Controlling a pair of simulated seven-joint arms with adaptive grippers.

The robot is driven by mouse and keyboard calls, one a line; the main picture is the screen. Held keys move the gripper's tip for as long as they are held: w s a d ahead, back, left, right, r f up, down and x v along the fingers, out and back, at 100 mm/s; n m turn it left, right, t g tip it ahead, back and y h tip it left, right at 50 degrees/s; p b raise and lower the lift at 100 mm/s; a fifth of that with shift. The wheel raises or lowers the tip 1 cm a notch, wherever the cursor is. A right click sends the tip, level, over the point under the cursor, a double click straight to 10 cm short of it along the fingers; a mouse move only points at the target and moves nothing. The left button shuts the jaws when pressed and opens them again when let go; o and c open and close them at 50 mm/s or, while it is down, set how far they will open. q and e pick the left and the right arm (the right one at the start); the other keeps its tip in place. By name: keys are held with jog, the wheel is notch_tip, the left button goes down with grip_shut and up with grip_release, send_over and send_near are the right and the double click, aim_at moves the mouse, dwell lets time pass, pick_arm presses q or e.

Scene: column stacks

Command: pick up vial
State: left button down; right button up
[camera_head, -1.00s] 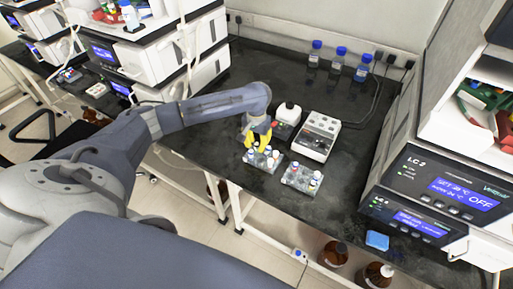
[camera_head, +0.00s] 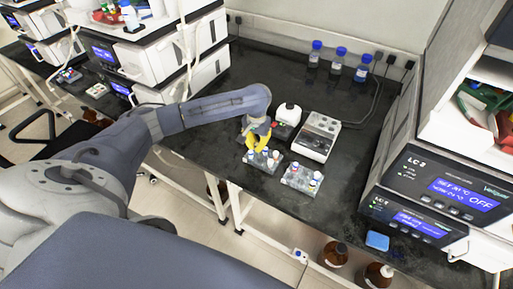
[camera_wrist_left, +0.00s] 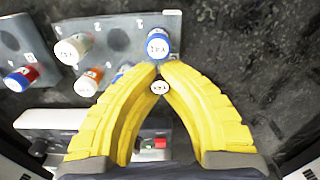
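A clear vial rack (camera_head: 266,164) stands near the bench's front edge and holds several capped vials. My left gripper (camera_head: 257,147), with yellow fingers, is low over this rack's left back part. A smaller white cap (camera_wrist_left: 160,87) shows between the fingers. I cannot tell whether the fingers touch either one. My right gripper is not in view.
A second vial rack (camera_head: 301,180) stands to the right. Three blue-capped bottles (camera_head: 339,60) are at the back. LC instruments (camera_head: 440,190) stand at the right. The bench right of the racks is mostly clear.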

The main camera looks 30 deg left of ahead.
aim_at(257, 144)
pick_arm(q)
jog(key=shift+r, duration=0.1)
notch_tip(257, 144, up, 20)
dwell(0.8)
jog(key=shift+d, duration=0.1)
dwell(0.6)
